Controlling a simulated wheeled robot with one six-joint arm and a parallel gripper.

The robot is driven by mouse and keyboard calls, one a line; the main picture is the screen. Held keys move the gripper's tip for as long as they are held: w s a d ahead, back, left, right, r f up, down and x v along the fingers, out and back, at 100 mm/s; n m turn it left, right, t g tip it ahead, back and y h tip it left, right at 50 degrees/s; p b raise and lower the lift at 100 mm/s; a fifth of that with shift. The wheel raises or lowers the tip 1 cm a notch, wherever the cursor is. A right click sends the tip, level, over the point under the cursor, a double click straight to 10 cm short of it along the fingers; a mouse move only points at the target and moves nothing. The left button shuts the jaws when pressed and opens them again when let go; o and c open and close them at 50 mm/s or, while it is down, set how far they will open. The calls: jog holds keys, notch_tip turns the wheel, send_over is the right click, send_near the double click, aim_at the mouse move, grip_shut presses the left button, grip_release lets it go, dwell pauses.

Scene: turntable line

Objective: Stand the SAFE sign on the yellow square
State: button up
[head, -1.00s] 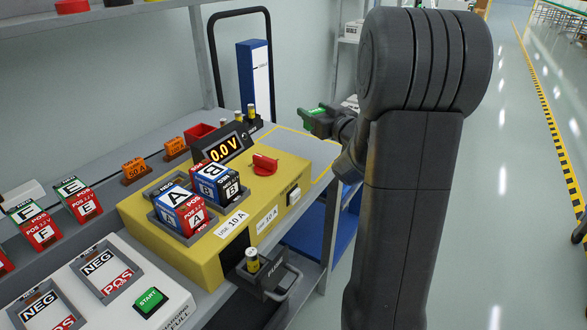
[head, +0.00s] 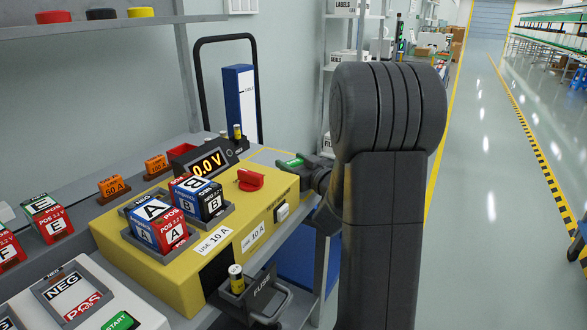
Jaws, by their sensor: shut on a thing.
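The SAFE sign shows as a small green piece (head: 290,161) at the end of my arm; its lettering is too small to read. My gripper (head: 301,166) is shut on it, right of the yellow box's far end. The yellow square shows only as a thin yellow outline (head: 268,149) on the grey bench top behind the yellow box. My gripper and the box hide much of it. The sign appears over or near this outline; I cannot tell how high it is held.
The yellow test box (head: 190,265) carries lettered battery blocks (head: 160,225), a red knob (head: 250,180) and a 0.0 V display (head: 205,164). An open fuse drawer (head: 262,295) juts out in front. A blue-and-white column (head: 240,95) stands behind. The aisle at right is clear.

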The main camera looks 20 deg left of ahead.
jog(key=shift+f, duration=0.15)
jog(key=shift+f, duration=0.15)
jog(key=o, duration=1)
jog(key=shift+s+d+r, duration=0.1)
jog(key=shift+d+r, duration=0.1)
jog(key=p+v, duration=0.1)
jog(key=v, duration=1)
jog(key=shift+d+p, duration=0.25)
jog(key=shift+p, duration=0.05)
jog(key=shift+s+a, duration=0.1)
